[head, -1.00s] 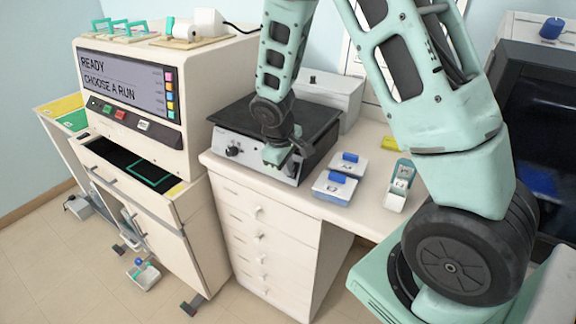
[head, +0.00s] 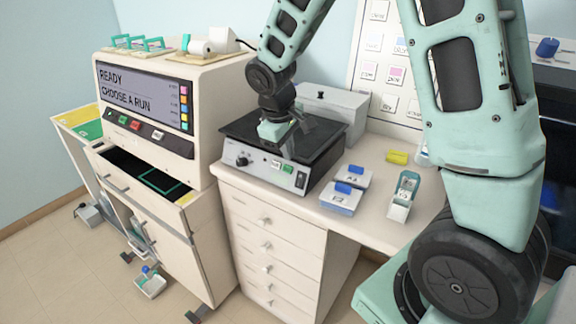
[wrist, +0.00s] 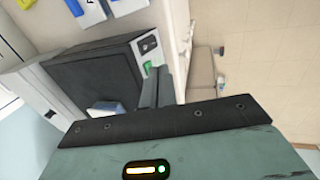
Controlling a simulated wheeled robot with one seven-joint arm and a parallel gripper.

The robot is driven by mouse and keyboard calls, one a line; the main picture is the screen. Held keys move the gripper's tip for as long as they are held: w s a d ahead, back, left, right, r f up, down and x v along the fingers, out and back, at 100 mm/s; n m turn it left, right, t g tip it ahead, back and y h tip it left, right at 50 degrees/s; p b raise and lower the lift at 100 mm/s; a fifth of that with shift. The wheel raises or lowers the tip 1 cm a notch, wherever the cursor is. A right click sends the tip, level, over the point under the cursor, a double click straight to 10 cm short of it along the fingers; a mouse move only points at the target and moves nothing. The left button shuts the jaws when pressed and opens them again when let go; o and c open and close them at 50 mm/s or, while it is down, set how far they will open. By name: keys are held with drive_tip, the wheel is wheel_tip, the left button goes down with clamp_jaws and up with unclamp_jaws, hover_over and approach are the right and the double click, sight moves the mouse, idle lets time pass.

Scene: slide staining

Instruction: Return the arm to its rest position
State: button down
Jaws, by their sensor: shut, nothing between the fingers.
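My gripper (head: 275,131) is at the end of my teal arm, in front of or above the dark top of the grey bench device (head: 262,165) in the head view. I cannot tell its exact height there. In the wrist view the two dark fingers (wrist: 157,87) lie close together, shut and empty. The device's dark top (wrist: 92,82) and green switch show beside them. My upper arm covers the right part of the head view.
A staining machine (head: 190,70) with a "READY CHOOSE A RUN" screen and an open drawer (head: 145,180) stands left. Blue-topped boxes (head: 341,198), a small teal-lidded holder (head: 403,196) and a yellow block (head: 397,157) sit on the counter (head: 365,230). A grey box (head: 335,108) stands behind.

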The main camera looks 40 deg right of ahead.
drive_tip(key=shift+r, duration=0.65)
